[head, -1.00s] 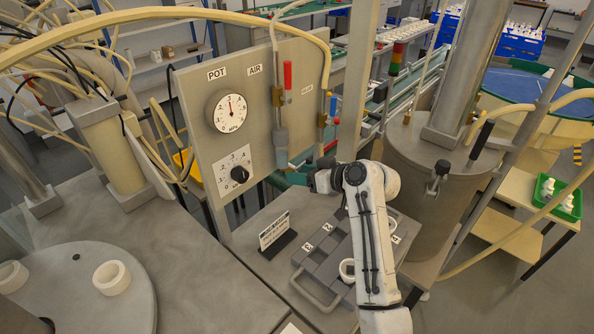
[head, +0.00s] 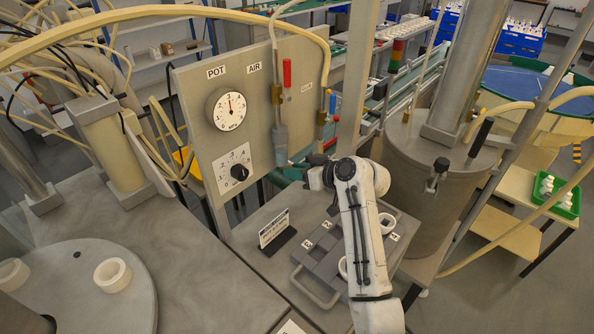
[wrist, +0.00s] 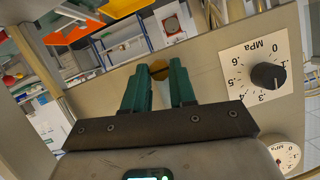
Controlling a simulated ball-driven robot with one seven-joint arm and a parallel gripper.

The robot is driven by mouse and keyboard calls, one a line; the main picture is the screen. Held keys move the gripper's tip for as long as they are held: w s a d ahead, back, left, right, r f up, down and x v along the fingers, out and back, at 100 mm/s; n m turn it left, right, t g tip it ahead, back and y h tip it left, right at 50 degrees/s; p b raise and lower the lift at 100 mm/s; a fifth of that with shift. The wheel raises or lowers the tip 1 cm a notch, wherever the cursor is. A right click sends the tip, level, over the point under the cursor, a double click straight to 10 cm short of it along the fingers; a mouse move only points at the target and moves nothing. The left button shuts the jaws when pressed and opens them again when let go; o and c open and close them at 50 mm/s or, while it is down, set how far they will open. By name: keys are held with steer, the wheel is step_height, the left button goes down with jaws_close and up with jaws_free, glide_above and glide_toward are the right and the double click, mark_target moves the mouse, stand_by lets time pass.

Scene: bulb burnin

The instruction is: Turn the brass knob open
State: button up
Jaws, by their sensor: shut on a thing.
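The brass knob (wrist: 160,72) shows as a small brass patch between the two green fingers of my gripper (wrist: 160,85) in the wrist view. The fingers are shut on it, and they cover most of it, so its turn angle cannot be read. Behind it is the beige panel (head: 210,150), which carries a black dial knob (head: 239,172) with an MPa scale, also in the wrist view (wrist: 268,76). In the head view my white arm reaches the panel's lower right, and the brass knob cannot be made out there.
A POT gauge (head: 230,109) sits above the dial. A red lever (head: 287,74) and a blue lever (head: 332,104) stand on the panel's right part. Below my arm is a grey tray (head: 312,285) with white rings. A steel vessel (head: 420,200) stands to the right.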

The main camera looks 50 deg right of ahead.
jaws_close()
steer(key=shift+a+f+n+t+h+b, duration=0.2)
steer(key=shift+n+t+h+b, duration=0.25)
steer(key=shift+n+h+b, duration=1.2)
steer(key=shift+a+f+n+t+h+b, duration=0.2)
steer(key=shift+n+t+h+b, duration=0.45)
steer(key=shift+n+b, duration=1.7)
steer(key=shift+a+f+n+t+h+b, duration=0.1)
steer(key=shift+a+n+t+h+b, duration=0.2)
steer(key=shift+n+h+b, duration=1.65)
steer(key=shift+n+y+p, duration=0.5)
steer(key=shift+n+y, duration=0.05)
steer(key=shift+n, duration=0.1)
steer(key=o, duration=0.9)
jaws_free()
steer(key=shift+c, duration=0.2)
